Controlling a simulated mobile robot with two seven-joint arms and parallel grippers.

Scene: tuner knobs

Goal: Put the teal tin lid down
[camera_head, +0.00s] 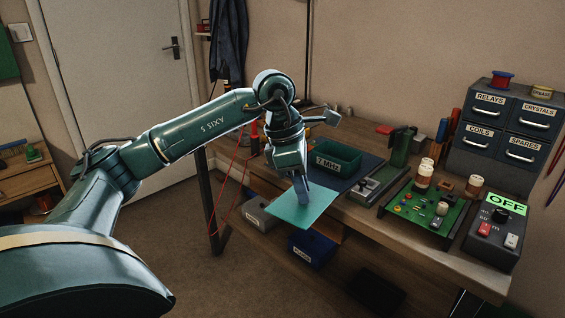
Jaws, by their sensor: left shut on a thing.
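The teal tin lid (302,212) is a thin flat square plate. My left gripper (301,194) points down and is shut on it near its far edge. The lid hangs at the front left edge of the workbench (395,219), partly out past the edge; I cannot tell its exact height. The open teal tin (337,158), labelled 7 MHz, stands just behind the lid on a dark blue mat (366,170). My left wrist hides part of the mat and bench. My right gripper does not show.
A drawer cabinet (504,122) stands behind. Bins, one blue (313,249), sit below the bench. The bench's front strip is bare.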

